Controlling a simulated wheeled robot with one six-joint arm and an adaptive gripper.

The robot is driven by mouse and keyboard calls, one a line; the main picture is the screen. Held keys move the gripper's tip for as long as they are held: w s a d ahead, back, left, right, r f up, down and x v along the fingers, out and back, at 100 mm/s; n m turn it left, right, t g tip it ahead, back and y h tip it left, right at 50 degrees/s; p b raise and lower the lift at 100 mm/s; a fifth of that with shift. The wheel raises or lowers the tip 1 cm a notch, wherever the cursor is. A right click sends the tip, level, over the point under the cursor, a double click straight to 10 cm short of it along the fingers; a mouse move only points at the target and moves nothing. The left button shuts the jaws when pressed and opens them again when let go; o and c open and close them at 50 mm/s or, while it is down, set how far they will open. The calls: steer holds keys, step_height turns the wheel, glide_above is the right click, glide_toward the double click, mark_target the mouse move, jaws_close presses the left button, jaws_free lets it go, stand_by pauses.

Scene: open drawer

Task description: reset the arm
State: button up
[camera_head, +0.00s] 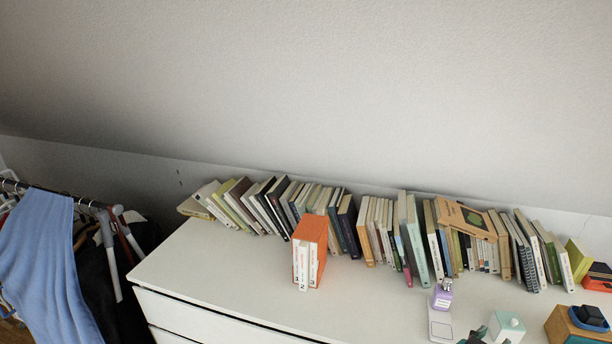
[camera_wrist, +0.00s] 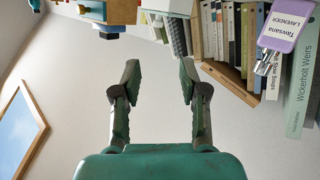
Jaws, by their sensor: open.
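My gripper (camera_wrist: 159,80) shows in the wrist view, with its two green fingers spread wide apart. It is open, and nothing is between the fingers. Behind the gap is a plain pale surface. In the head view my arm is not clearly seen; a small dark green shape at the bottom edge near the white box is too cut off to tell.
A white dresser (camera_head: 190,262) carries a long row of books (camera_head: 375,225), an orange book set (camera_head: 310,240), the purple bottle (camera_head: 442,294), a white-green box (camera_head: 506,326) and a wooden box (camera_head: 562,326). A clothes rack (camera_head: 60,195) stands left. The dresser top's left front is clear.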

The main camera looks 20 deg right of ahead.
steer(key=s+a+f+n+t+y, duration=0.2)
steer(key=s+a+f+n+y, duration=0.15)
steer(key=a, duration=0.35)
steer(key=s+a+f+n+t+y, duration=0.2)
steer(key=s+a+f+n+t, duration=0.15)
steer(key=a, duration=0.35)
steer(key=s+a+f+n+t+y, duration=0.2)
steer(key=s+a+f+y, duration=0.1)
steer(key=a+f, duration=0.3)
steer(key=s+a+r+n+t+y, duration=0.1)
steer(key=s+a+r+y, duration=0.2)
steer(key=s+a+r, duration=0.3)
steer(key=s+a+r+n+t+y, duration=0.1)
steer(key=s+a+r, duration=0.5)
steer(key=s, duration=0.7)
steer(key=shift+a+n+y, duration=0.65)
steer(key=shift+n+y, duration=0.05)
steer(key=shift+y, duration=0.45)
